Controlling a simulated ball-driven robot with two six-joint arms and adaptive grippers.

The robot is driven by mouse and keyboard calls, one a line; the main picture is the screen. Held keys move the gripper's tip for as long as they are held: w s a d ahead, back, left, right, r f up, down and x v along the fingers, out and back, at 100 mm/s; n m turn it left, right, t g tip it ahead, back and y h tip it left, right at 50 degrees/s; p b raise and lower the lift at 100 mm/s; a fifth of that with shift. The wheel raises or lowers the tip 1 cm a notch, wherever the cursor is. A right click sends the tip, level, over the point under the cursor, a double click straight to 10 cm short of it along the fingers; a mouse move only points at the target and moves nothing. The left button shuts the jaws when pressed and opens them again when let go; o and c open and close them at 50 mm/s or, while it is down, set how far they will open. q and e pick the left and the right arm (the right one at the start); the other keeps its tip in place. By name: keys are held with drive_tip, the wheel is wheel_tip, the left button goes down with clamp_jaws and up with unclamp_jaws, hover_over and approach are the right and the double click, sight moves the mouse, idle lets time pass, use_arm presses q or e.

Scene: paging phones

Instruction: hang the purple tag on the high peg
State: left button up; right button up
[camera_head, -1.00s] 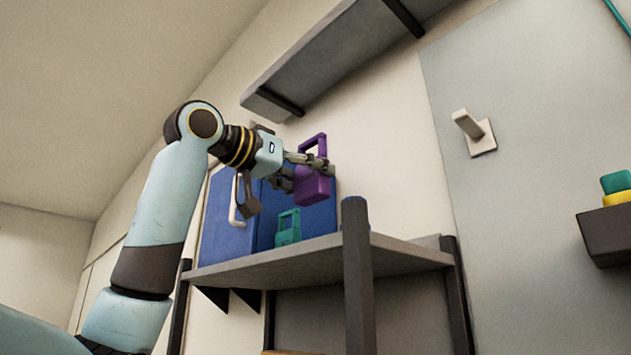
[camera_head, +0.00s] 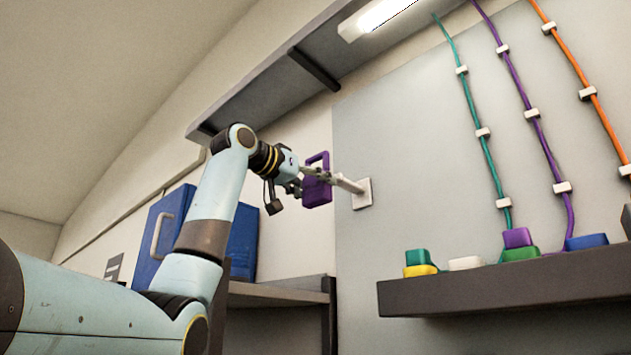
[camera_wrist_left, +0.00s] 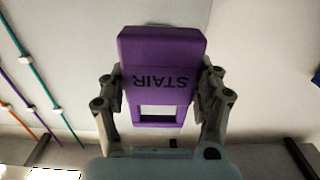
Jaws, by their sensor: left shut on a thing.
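The purple tag (camera_head: 316,192) is a block with an open loop on top. My left gripper (camera_head: 318,174) is shut on it and holds it up, roughly upright, just left of the pale peg (camera_head: 349,184). The peg sticks out from a square plate on the grey wall panel. The fingertips overlap the peg's free end in the picture; I cannot tell whether they touch. In the left wrist view the tag (camera_wrist_left: 163,52) sits between both fingers, its word STAIR upside down and its loop towards the palm. My right gripper is not in view.
A dark ledge (camera_head: 500,294) at the right carries several coloured blocks. Teal, purple and orange cables (camera_head: 536,130) run down the panel above it. An overhead shelf (camera_head: 270,85) with a lamp is above. Blue binders (camera_head: 170,230) stand at the left on a lower shelf (camera_head: 275,294).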

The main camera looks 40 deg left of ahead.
use_arm(q)
drive_tip(key=shift+w, duration=0.35)
drive_tip(key=shift+w+d, duration=0.1)
drive_tip(key=shift+w, duration=0.2)
drive_tip(key=shift+w+d+p, duration=0.2)
drive_tip(key=shift+w+p, duration=0.2)
drive_tip(key=shift+w, duration=0.65)
drive_tip(key=w+f+p, duration=0.1)
drive_tip(key=w+p, duration=0.2)
drive_tip(key=w, duration=0.3)
drive_tip(key=shift+d+f+p, duration=0.15)
drive_tip(key=shift+f+p, duration=0.1)
drive_tip(key=shift+p, duration=0.1)
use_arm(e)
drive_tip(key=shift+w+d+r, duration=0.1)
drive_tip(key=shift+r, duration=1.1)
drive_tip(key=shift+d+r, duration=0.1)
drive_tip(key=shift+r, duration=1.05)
use_arm(q)
drive_tip(key=shift+w, duration=0.1)
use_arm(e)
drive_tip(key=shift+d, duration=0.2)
